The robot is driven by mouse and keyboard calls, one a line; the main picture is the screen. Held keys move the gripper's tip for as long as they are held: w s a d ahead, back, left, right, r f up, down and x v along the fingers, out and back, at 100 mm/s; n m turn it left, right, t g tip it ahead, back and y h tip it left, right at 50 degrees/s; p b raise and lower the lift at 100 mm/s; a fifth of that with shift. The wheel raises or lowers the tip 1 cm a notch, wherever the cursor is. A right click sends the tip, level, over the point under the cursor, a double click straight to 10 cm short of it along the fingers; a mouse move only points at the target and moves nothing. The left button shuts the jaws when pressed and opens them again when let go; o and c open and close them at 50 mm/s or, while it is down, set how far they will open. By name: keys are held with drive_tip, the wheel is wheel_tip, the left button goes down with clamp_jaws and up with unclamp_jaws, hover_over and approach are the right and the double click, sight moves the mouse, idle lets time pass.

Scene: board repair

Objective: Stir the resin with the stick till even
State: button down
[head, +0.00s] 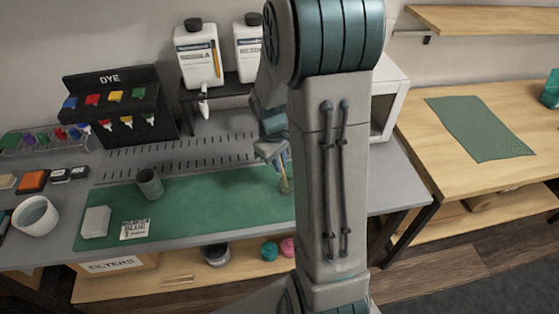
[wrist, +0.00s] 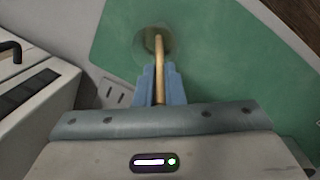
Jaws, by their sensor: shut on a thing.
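My gripper (wrist: 160,82) is shut on the wooden stirring stick (wrist: 159,62), its two blue fingers on either side of it. The far end of the stick reaches into a small clear cup (wrist: 147,42) with yellowish resin at its middle. How even the resin is cannot be made out. In the head view my gripper (head: 271,150) is over the right part of the green mat (head: 215,200), partly behind my arm. The stick (head: 283,174) shows below it, leaning slightly, with its lower end at the cup (head: 286,187).
A grey cup (head: 149,183), a white block (head: 96,221) and a label card (head: 135,229) are on the mat's left part. A dye rack (head: 112,100) and two white jugs (head: 198,56) stand behind. A white box-like machine (head: 390,95) is close on the right. The mat's middle is clear.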

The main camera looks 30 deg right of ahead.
wheel_tip(320, 180, up, 8)
drive_tip(key=w+a+p, duration=0.1)
drive_tip(key=p, duration=0.4)
drive_tip(key=shift+f+p, duration=0.2)
drive_tip(key=shift+p, duration=0.15)
idle(0.7)
drive_tip(key=shift+r+p, duration=1.85)
drive_tip(key=shift+r, duration=0.65)
